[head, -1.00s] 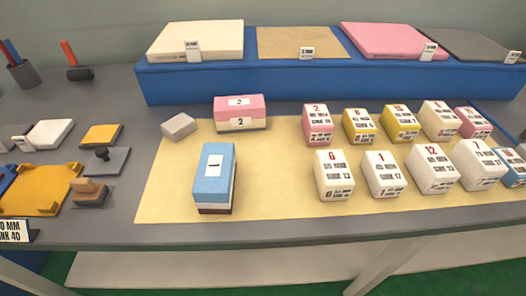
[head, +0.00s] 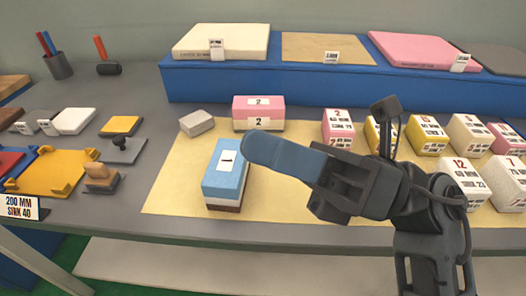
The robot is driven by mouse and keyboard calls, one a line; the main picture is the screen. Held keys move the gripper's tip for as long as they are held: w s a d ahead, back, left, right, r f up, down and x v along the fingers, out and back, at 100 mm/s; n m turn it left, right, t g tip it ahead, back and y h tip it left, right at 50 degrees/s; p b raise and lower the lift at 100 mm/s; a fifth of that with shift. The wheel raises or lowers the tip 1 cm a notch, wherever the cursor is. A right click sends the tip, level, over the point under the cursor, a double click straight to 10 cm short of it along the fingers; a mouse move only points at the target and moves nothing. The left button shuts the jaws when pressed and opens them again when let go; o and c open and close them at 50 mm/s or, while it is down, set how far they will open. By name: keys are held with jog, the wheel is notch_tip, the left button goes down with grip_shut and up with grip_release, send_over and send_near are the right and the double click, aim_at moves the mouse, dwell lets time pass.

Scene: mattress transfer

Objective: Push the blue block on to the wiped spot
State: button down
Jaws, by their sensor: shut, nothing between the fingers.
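The blue block (head: 226,165), labelled 1, forms the top of a stack with a white layer and a dark brown layer beneath it. The stack stands on the pale yellow mat (head: 165,199), left of centre in the head view. My gripper (head: 262,150) reaches in from the right with its blue fingers shut and empty. The fingertips are at the block's upper right side in the picture; I cannot tell whether they touch it. I cannot make out a wiped spot on the mat.
A pink and white block (head: 258,112) labelled 2 and a grey block (head: 197,123) stand behind the stack. Several labelled blocks stand at the right, partly hidden by my arm. Stamps and a yellow tray (head: 52,172) lie at left. The mat's front left is clear.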

jog(key=w+d+f+n+t+h+b, duration=0.1)
jog(key=w+d+f+n+h, duration=0.2)
jog(key=w+d+h, duration=0.3)
jog(key=w+d+f+n+h+b, duration=0.1)
jog(key=w+d+f+n+h, duration=0.25)
jog(key=w+h, duration=0.45)
jog(key=p, duration=0.1)
send_near(246, 161)
jog(key=f, duration=0.3)
jog(key=shift+s+d+f+m, duration=0.15)
jog(key=shift+s+d+m, duration=0.05)
jog(key=shift+s+m, duration=0.05)
jog(key=a, duration=0.3)
jog(key=shift+w+a+f+p, duration=0.15)
jog(key=shift+a+f+p, duration=0.05)
jog(key=shift+f+p, duration=0.15)
jog(key=shift+a, duration=0.6)
jog(key=shift+a, duration=0.1)
jog(key=a, duration=0.4)
jog(key=a+b, duration=0.1)
jog(key=a, duration=0.4)
jog(key=w+a+b, duration=0.1)
jog(key=a, duration=0.4)
jog(key=shift+w+a, duration=0.1)
jog(key=shift+a, duration=0.15)
jog(key=shift+d, duration=0.1)
